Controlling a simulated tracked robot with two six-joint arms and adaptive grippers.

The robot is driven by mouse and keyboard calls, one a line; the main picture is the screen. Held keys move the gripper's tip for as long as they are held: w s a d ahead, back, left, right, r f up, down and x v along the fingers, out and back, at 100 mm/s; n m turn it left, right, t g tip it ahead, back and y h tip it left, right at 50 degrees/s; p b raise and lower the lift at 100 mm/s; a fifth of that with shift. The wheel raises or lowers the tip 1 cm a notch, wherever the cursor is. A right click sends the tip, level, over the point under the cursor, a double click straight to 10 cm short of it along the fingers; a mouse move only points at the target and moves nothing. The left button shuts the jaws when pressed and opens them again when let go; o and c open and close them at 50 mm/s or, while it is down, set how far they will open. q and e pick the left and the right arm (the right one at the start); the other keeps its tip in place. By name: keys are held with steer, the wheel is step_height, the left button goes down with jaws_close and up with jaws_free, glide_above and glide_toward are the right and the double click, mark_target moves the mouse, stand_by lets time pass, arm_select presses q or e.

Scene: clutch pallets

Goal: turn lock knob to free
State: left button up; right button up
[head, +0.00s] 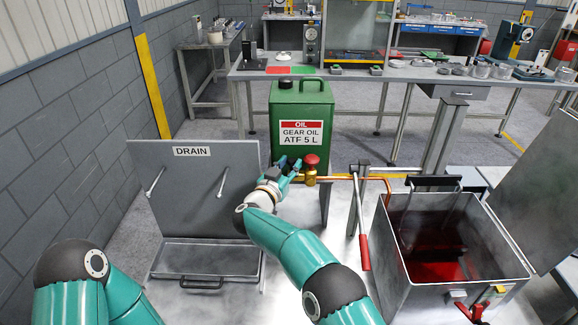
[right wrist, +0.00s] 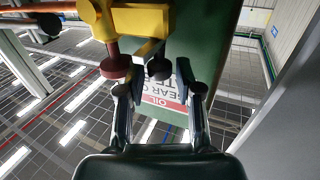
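A red knob (head: 311,160) stands on a brass fitting (head: 310,176) at the left end of a copper pipe, in front of the green oil can (head: 300,102). I cannot tell for certain that it is the lock knob. My right gripper (head: 291,168) is just left of the fitting, its fingers pointing toward it. In the right wrist view the fingers (right wrist: 160,92) are apart with nothing clearly held between them. A yellow fitting (right wrist: 140,20) and a dark red knob (right wrist: 115,67) show just beyond the fingertips. My left gripper is outside the view.
A drain panel and tray (head: 205,262) stand at the left. A steel tank (head: 455,277) with red fluid is at the right. A red-handled lever (head: 364,250) stands between them. A workbench (head: 400,74) with parts runs behind the can.

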steer(key=shift+r, duration=0.1)
step_height(320, 180, up, 10)
steer(key=shift+f, duration=0.2)
stand_by(0.4)
